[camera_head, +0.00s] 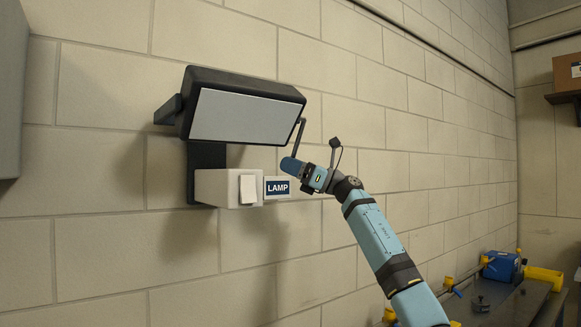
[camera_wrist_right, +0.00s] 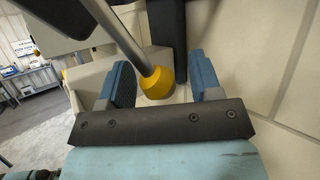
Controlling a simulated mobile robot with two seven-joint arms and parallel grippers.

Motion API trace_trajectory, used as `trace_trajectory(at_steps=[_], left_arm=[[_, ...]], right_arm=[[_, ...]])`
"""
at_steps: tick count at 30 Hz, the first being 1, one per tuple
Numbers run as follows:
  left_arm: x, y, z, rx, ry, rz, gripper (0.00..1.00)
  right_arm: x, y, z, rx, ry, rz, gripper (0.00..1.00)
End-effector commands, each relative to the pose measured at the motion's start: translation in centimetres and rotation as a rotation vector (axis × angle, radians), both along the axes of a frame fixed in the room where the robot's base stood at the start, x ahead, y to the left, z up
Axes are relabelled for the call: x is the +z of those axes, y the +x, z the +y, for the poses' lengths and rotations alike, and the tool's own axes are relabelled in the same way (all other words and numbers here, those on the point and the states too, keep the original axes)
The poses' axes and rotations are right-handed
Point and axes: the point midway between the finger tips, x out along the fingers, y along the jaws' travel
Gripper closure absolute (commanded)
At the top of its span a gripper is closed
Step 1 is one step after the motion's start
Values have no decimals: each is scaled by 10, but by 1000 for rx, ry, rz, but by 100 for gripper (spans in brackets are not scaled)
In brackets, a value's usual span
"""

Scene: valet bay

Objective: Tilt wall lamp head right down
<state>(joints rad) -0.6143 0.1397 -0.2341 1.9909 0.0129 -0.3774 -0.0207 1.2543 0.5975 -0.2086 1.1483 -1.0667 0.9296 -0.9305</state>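The wall lamp head (camera_head: 245,113) is a dark housing with a pale front panel, on a dark bracket on the block wall. A thin dark handle rod (camera_head: 299,136) hangs from its right end. In the right wrist view, the rod (camera_wrist_right: 122,32) ends in a yellow knob (camera_wrist_right: 157,83). My right gripper (camera_head: 289,166) is at the rod's lower end, and the knob is hidden there in the head view. In the wrist view my right gripper (camera_wrist_right: 163,82) is open, with the knob between its blue fingers and gaps showing on both sides. My left gripper is not in view.
A pale switch box (camera_head: 215,187) with a rocker switch (camera_head: 248,189) sits below the lamp, left of my right gripper. A LAMP label (camera_head: 277,187) is beside it. A bench (camera_head: 520,306) with blue and yellow tools is at lower right. A grey cabinet (camera_head: 10,90) is far left.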

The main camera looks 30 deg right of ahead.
Motion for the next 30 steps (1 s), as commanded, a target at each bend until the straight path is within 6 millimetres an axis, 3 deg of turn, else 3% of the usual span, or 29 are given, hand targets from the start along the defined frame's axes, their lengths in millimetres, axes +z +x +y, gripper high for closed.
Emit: trace_trajectory(at_steps=[10, 24, 30], left_arm=[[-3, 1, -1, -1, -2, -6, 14], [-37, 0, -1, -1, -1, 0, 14], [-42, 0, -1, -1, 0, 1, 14]], right_arm=[[-9, -6, -9, 0, -1, 2, 41], [-49, -58, -84, -1, -1, 1, 41], [-55, -70, -100, 0, -1, 2, 41]])
